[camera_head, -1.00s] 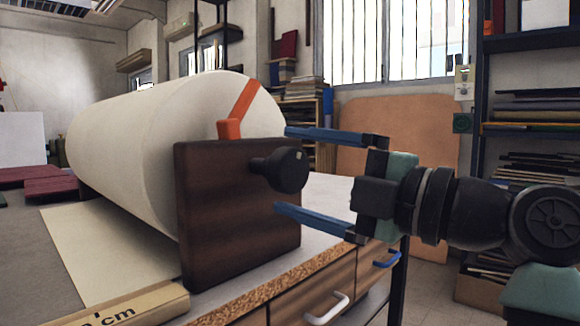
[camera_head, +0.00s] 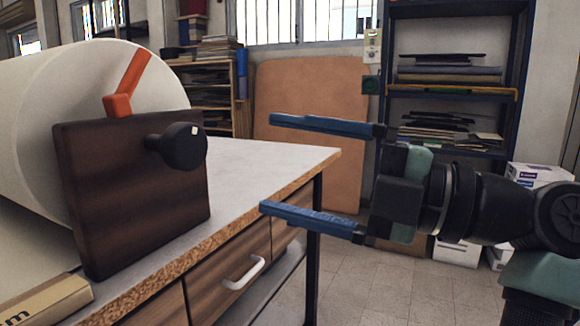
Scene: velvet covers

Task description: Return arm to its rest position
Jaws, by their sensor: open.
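My gripper (camera_head: 268,163) is open and empty, its two blue fingers pointing left. It is to the right of the black knob (camera_head: 184,146) and apart from it in the picture. The knob sticks out from a dark wooden end board (camera_head: 120,195). Behind the board lies a large cream roll (camera_head: 35,110), cut off by the left edge of the view. An orange lever (camera_head: 128,85) rises above the board's top edge.
The worktable (camera_head: 245,160) has a chipboard edge and drawers with a white handle (camera_head: 243,273). A ruler (camera_head: 45,300) lies at its front left. Shelves (camera_head: 450,90) and white boxes (camera_head: 540,175) stand behind my arm. Floor (camera_head: 345,285) shows right of the table.

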